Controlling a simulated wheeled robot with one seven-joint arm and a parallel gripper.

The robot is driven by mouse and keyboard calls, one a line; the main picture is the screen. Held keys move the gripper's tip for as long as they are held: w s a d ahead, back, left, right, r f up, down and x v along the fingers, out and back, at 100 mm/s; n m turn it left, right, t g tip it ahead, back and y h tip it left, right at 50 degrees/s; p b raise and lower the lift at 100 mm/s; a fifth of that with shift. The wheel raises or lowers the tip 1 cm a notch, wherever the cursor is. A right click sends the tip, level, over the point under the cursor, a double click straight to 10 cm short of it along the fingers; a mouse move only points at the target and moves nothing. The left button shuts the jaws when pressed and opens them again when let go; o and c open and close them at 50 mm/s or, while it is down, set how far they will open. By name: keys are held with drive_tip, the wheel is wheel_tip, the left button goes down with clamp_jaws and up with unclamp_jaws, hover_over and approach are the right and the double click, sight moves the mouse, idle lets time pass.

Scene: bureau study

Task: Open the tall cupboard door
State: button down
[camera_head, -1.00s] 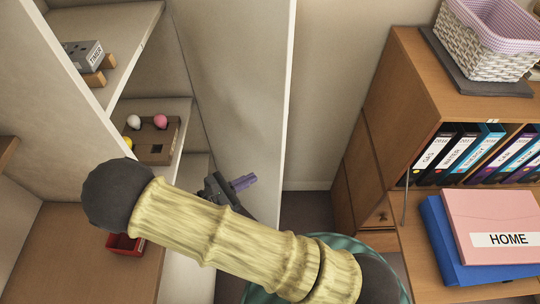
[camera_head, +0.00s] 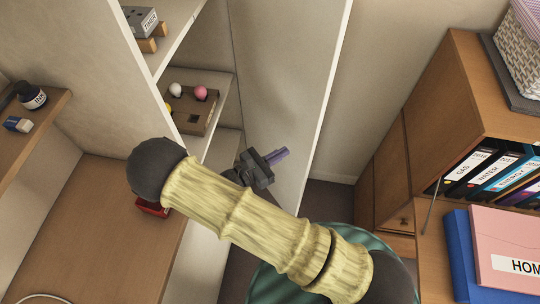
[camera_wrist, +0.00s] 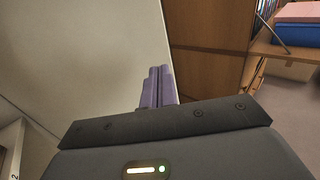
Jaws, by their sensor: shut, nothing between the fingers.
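The tall cupboard (camera_head: 222,96) stands at the middle left in the head view, and its shelves show. Its pale door (camera_head: 285,95) is swung open, with its free edge toward the right. My gripper (camera_head: 280,155) is in front of the door's inner face, low down, with its purple fingers pointing right toward the free edge. In the wrist view the fingers (camera_wrist: 157,88) are together and empty, in front of a pale panel (camera_wrist: 95,55). I cannot tell whether they touch the door. My arm hides the lower part of the cupboard and door.
A wooden bureau (camera_head: 425,110) with binders (camera_head: 495,172) stands at the right, with blue and pink folders (camera_head: 510,240) on its flap. A green round thing (camera_head: 265,285) is below my arm. A wooden desk (camera_head: 85,235) is at the left. Some floor shows between door and bureau.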

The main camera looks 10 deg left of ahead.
sight(310, 135)
drive_tip(key=p+x, duration=0.2)
drive_tip(key=x, duration=0.6)
drive_tip(key=shift+w+d+p, duration=0.15)
drive_tip(key=shift+w+p, duration=0.05)
drive_tip(key=shift+p, duration=0.2)
drive_tip(key=shift+w, duration=0.2)
